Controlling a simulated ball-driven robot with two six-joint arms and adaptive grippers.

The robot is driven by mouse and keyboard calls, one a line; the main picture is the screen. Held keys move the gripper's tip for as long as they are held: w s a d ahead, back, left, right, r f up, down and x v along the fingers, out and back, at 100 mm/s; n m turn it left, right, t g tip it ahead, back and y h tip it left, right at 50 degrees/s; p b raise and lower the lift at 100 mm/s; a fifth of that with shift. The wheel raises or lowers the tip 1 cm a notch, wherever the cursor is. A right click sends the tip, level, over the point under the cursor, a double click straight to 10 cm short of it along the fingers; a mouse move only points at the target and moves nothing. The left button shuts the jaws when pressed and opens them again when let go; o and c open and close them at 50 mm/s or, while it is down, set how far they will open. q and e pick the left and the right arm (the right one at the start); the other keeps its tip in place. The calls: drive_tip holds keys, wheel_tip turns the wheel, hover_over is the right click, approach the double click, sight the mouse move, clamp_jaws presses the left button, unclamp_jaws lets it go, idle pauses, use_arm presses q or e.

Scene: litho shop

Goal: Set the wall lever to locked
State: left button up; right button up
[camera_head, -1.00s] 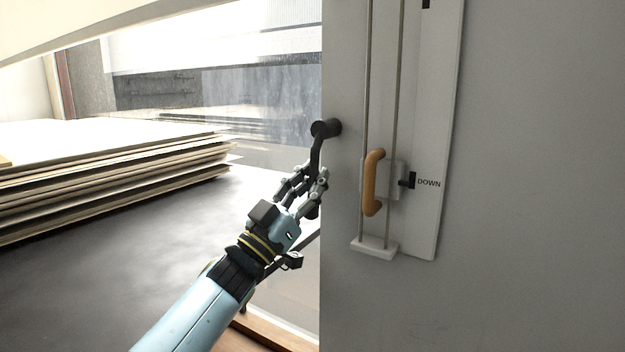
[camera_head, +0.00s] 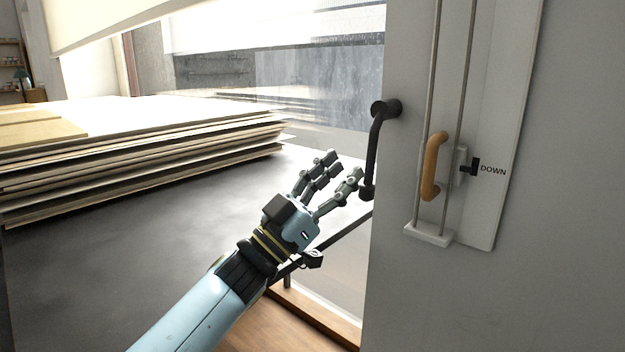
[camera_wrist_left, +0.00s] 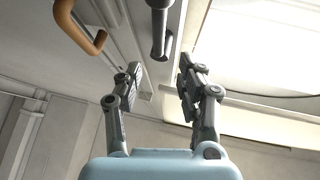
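The wall lever is a black bar (camera_head: 374,145) on a round pivot at the edge of the grey wall. It hangs down, tilted slightly left at its lower end. My left gripper (camera_head: 341,168) is open and empty, just left of the lever's lower end and apart from it. In the left wrist view the lever (camera_wrist_left: 160,28) hangs into the top of the picture, beyond the gap between the open fingers (camera_wrist_left: 160,68). No locked marking shows beside the lever. My right gripper is not in view.
An orange handle (camera_head: 431,165) on a vertical rail slider sits at the mark DOWN, right of the lever. It also shows in the left wrist view (camera_wrist_left: 78,32). A stack of boards (camera_head: 140,160) lies on a dark table (camera_head: 130,270) at left.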

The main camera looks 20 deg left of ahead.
use_arm(q)
drive_tip(key=s+a, duration=0.3)
drive_tip(key=s, duration=0.2)
drive_tip(key=shift+a, duration=0.2)
idle(0.3)
